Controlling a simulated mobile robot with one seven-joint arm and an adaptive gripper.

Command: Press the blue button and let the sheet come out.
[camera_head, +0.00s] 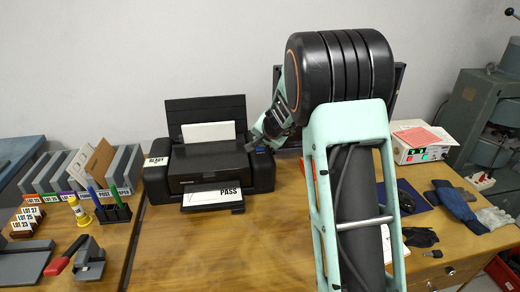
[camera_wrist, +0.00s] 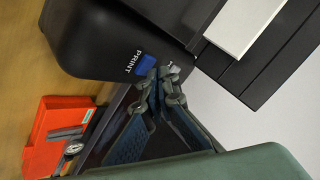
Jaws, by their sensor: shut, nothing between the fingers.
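The black printer (camera_head: 222,160) stands on the wooden table, with white paper (camera_head: 208,132) in its upright rear feeder. A white sheet reading PASS (camera_head: 212,197) lies on its front output tray. In the wrist view the blue button (camera_wrist: 145,65) sits on the printer's corner beside the word PRINT. My gripper (camera_head: 257,140) is at the printer's right end; in the wrist view its closed fingertips (camera_wrist: 166,76) are right beside the button. I cannot tell whether they touch it. The fingers are shut and empty.
A grey rack (camera_head: 125,165), a pen holder (camera_head: 115,212) and a stapler-like red-handled tool (camera_head: 68,255) are on the left. An orange-red object (camera_wrist: 52,125) lies near my gripper.

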